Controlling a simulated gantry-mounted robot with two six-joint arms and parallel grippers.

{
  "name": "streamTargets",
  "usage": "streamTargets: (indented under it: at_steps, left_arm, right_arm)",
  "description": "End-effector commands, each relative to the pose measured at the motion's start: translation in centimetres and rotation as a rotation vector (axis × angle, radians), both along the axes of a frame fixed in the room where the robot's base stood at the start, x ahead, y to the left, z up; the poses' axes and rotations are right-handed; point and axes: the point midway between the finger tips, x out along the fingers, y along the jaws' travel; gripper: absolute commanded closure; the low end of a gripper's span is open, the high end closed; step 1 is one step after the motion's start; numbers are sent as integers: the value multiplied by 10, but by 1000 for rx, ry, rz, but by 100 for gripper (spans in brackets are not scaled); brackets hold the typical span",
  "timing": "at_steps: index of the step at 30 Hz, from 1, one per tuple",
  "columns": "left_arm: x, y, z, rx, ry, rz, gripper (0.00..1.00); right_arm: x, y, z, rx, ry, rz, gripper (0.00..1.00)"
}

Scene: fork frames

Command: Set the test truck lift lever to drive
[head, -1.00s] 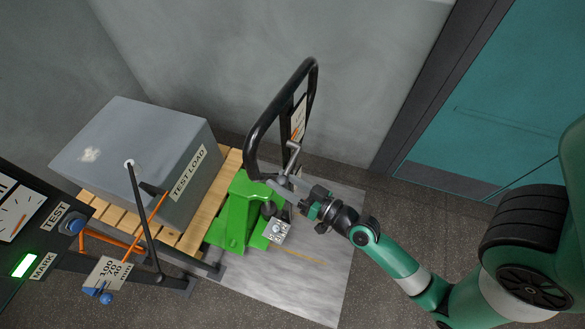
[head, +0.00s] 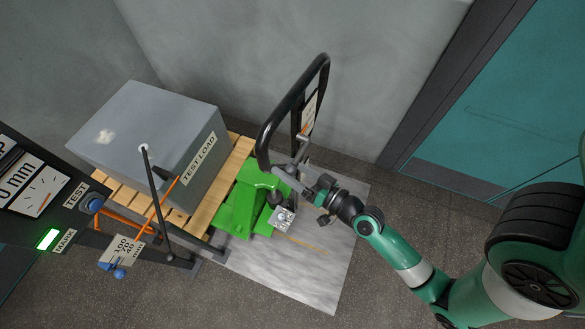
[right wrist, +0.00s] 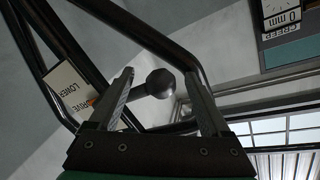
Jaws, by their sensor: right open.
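The green test truck (head: 238,207) has a black loop handle (head: 268,133) standing up from it. A white label plate (head: 309,110) sits inside the loop; in the right wrist view the plate (right wrist: 66,88) reads LOWER and DRIVE, with an orange mark at its edge. The lift lever (right wrist: 160,83) ends in a dark round knob. My right gripper (right wrist: 159,74) is open, one finger on each side of the knob in that view; I cannot tell whether they touch it. In the head view my right gripper (head: 291,181) is at the handle's lower end. My left gripper is not in view.
A grey TEST LOAD block (head: 150,140) sits on a wooden pallet (head: 236,165) left of the truck. A dark gauge panel (head: 62,215) with TEST and MARK buttons stands at the left. A wall is behind the handle, with a teal door (head: 500,110) at right.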

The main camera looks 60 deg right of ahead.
Motion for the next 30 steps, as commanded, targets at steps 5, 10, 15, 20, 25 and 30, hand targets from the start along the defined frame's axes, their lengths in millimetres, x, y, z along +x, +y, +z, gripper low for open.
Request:
streamTargets:
  at_steps: [5, 10, 15, 20, 25, 30]
  left_arm:
    - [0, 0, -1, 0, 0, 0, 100]
    - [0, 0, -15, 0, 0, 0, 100]
    - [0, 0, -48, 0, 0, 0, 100]
    - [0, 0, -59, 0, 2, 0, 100]
    - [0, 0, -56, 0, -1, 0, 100]
    - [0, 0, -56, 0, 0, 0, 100]
  right_arm:
    - [-2, 1, -2, 2, 3, 1, 19]
    - [-21, 4, -6, 4, 4, -2, 19]
    - [-63, 13, -7, 2, 2, -7, 19]
    - [-93, 18, 2, 7, 14, -13, 19]
    - [-106, 21, 2, 14, 22, -10, 19]
    - [-112, 25, 6, 3, 6, -4, 19]
